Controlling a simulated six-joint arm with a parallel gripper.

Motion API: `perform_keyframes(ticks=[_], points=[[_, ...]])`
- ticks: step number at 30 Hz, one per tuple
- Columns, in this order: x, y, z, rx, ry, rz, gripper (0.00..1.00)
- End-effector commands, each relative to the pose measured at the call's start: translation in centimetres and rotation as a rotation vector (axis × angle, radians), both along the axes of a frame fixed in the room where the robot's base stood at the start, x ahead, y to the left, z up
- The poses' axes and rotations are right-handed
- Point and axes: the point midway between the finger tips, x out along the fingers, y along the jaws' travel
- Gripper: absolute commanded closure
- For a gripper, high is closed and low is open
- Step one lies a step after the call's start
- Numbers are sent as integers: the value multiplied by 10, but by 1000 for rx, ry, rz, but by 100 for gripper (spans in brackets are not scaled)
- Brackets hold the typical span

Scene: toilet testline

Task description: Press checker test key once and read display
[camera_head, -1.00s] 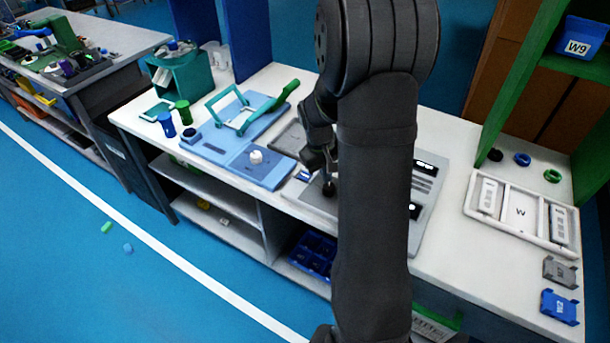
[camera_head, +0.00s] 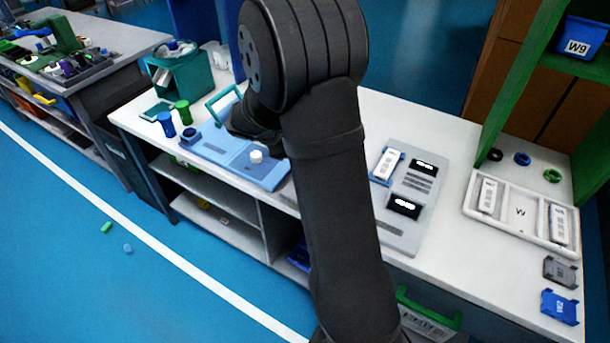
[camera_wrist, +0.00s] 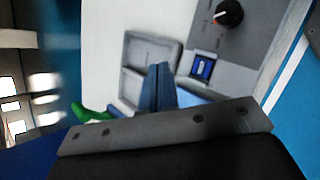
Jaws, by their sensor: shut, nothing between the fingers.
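The checker is a grey panel (camera_head: 420,185) on the bench, right of my arm in the head view. Its upper display (camera_head: 425,167) and lower display (camera_head: 404,206) are black with bright white characters, too small to read. A white module in a blue holder (camera_head: 387,165) lies at its left side. I cannot make out the test key. In the wrist view my gripper (camera_wrist: 160,70) is shut and empty, apart from a grey panel with a black knob (camera_wrist: 228,13).
The blue fixture (camera_head: 215,150) with a white knob (camera_head: 256,156) is left of my arm. A teal bin (camera_head: 180,75) and blue and green cylinders stand farther left. A white tray (camera_head: 520,240) of modules is at right. Bare bench lies between checker and tray.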

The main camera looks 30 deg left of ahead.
Motion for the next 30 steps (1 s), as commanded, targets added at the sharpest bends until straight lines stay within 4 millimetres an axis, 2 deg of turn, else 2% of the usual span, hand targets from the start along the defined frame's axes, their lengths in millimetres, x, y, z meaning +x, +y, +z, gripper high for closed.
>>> perform_keyframes(ticks=[8, 21, 30], points=[[0, 0, -10, 0, 2, -1, 100], [0, 0, -69, 0, 3, -2, 100], [0, 0, -87, 0, 1, -1, 100]])
